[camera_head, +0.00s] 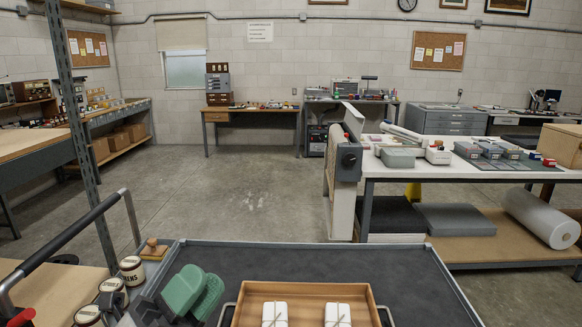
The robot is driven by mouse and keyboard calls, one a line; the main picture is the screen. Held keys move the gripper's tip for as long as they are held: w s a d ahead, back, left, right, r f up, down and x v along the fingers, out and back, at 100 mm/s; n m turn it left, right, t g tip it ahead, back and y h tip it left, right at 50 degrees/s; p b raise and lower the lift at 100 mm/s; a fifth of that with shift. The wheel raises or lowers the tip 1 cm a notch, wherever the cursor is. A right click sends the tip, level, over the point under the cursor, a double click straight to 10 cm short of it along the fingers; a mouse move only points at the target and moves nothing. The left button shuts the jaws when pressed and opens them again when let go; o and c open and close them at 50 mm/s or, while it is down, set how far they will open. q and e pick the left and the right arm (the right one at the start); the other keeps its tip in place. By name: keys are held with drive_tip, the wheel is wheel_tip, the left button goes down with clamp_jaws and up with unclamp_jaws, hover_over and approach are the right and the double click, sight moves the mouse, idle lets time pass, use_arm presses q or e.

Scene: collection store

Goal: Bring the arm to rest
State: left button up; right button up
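In front of me is a cart with a dark grey lined top (330,262). A wooden tray (303,290) with metal handles stands on it at the bottom edge. Two white tied bundles, one on the left (274,313) and one on the right (338,314), lie in the tray.
White labelled jars (132,271) and a wooden knobbed piece (153,249) stand at the left, near a black handle bar (70,235) and a metal post (72,100). A white worktable (470,172) stands at the right. The concrete floor (250,195) beyond is clear.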

use_arm(q)
drive_tip(key=w+a+f+n+t+y, duration=0.15)
drive_tip(key=a+f+n+y, duration=0.25)
drive_tip(key=f+n+y, duration=0.45)
drive_tip(key=w+a+f+n+t+y, duration=0.15)
drive_tip(key=a+f+n+y, duration=0.3)
drive_tip(key=n+y, duration=0.55)
drive_tip(key=s+a+f+n+g+y, duration=0.25)
drive_tip(key=f+n+g, duration=0.35)
drive_tip(key=f, duration=0.5)
drive_tip(key=s+d+f+n+g+h, duration=0.2)
drive_tip(key=s+f+n+g, duration=0.1)
drive_tip(key=s+f+g, duration=1.1)
wheel_tip(320, 180, down, 24)
drive_tip(key=s+t, duration=0.2)
drive_tip(key=s, duration=0.1)
drive_tip(key=s+a+f+g, duration=0.1)
drive_tip(key=s+a+f, duration=0.2)
drive_tip(key=s+f, duration=1.2)
drive_tip(key=shift+s+f+m, duration=0.4)
drive_tip(key=shift+f+m, duration=0.05)
drive_tip(key=shift+f, duration=0.1)
drive_tip(key=shift+a, duration=0.1)
